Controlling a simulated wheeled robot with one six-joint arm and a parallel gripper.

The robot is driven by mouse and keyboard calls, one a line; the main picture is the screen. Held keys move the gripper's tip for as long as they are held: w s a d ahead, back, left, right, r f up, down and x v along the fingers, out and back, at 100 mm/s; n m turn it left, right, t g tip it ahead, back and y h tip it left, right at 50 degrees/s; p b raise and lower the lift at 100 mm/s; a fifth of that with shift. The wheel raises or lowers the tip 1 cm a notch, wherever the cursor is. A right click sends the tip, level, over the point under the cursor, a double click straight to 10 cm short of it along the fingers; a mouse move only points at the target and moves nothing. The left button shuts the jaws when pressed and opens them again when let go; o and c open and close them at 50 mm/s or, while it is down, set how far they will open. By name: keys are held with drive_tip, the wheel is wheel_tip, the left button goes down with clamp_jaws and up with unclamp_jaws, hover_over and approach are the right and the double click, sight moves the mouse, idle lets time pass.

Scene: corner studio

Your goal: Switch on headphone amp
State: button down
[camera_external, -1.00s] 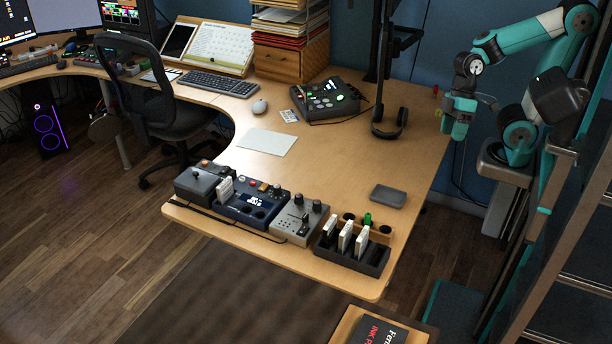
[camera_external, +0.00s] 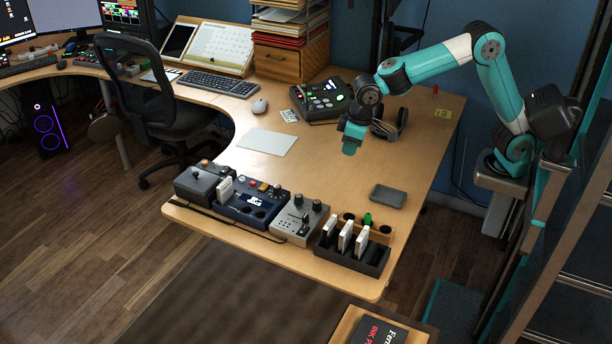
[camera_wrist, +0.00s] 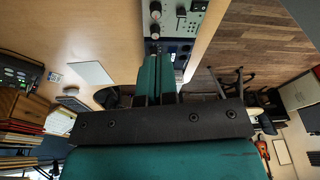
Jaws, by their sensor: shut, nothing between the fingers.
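A grey box with dark knobs (camera_external: 299,219), which looks like the headphone amp, sits near the table's front edge. In the wrist view its panel (camera_wrist: 182,24) is cut by the top edge and shows knobs and a small slide or toggle control. Its label and switch position are too small to tell. My gripper (camera_external: 350,147) hangs over the table, well behind and above the box, touching nothing. Its teal fingers are closed together with nothing between them; they also show in the wrist view (camera_wrist: 161,58).
Left of the box stands a blue unit (camera_external: 250,203); right of it is a black rack with white cards (camera_external: 350,247). A dark grey tray (camera_external: 388,196) lies behind the rack. A black console (camera_external: 322,108) and headphones stand farther back. The tabletop's middle is mostly clear.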

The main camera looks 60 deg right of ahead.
sight(305, 226)
drive_tip(key=w+a+f+m+t+h+b, duration=0.1)
drive_tip(key=w+a+f+m, duration=0.1)
drive_tip(key=w+a+f, duration=0.3)
drive_tip(key=a+f, duration=0.3)
drive_tip(key=a, duration=0.3)
drive_tip(key=shift+a+f+m+b, duration=0.15)
drive_tip(key=shift+f+m+b, duration=0.15)
drive_tip(key=shift+f+m, duration=0.1)
drive_tip(key=x, duration=0.8)
drive_tip(key=p+x, duration=0.1)
drive_tip(key=x, duration=0.3)
drive_tip(key=shift+s+d+f, duration=0.2)
drive_tip(key=shift+d+f, duration=0.05)
drive_tip(key=shift+f, duration=0.65)
drive_tip(key=shift+d+f+b, duration=0.15)
drive_tip(key=shift+f+b, duration=0.25)
drive_tip(key=shift+r, duration=0.15)
